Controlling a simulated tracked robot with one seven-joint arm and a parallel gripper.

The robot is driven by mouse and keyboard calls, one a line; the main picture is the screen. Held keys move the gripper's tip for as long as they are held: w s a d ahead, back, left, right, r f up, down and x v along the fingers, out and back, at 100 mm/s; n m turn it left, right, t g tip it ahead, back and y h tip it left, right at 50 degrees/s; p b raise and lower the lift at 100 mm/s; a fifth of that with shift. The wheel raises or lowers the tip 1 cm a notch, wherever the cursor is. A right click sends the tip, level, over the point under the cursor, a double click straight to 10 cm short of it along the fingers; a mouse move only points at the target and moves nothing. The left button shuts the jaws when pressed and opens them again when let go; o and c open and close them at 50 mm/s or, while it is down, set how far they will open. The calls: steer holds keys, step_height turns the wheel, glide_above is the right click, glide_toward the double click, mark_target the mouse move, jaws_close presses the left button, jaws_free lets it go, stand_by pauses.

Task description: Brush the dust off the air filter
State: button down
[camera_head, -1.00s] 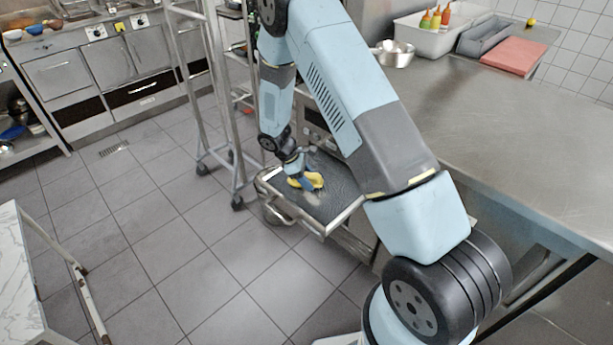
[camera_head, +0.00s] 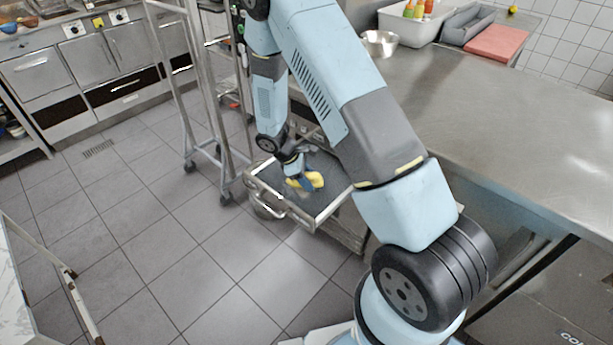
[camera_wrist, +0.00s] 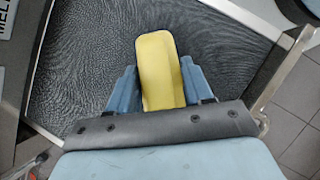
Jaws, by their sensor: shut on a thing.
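My gripper (camera_head: 300,180) is low over the dark tray-like panel beside the counter, its two blue fingers shut on a yellow brush (camera_head: 316,180). In the wrist view my gripper (camera_wrist: 158,90) has a finger on each side of the yellow brush (camera_wrist: 157,60), which points away from the wrist. The air filter (camera_head: 330,172) appears as a dark textured panel in a metal frame; its surface (camera_wrist: 100,50) fills much of the wrist view. The brush's underside is hidden, so I cannot tell whether it touches the panel. Pale patches show on the panel near the brush.
A steel counter (camera_head: 480,110) stands to the right, with a steel bowl (camera_head: 380,43), a white bin (camera_head: 408,27) and a red board (camera_head: 497,44). A wheeled metal rack (camera_head: 190,90) stands just left of the filter. The tiled floor (camera_head: 150,220) at the left is open.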

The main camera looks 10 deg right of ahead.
steer(key=shift+s+d+f, duration=0.1)
steer(key=shift+s+d, duration=0.4)
steer(key=shift+s, duration=0.25)
steer(key=shift+s+d+f, duration=0.1)
steer(key=shift+s+d, duration=0.4)
steer(key=shift+s, duration=0.25)
steer(key=shift+w+r, duration=0.15)
steer(key=shift+r, duration=2.95)
steer(key=shift+r, duration=0.1)
step_height(320, 180, up, 3)
steer(key=shift+f, duration=0.1)
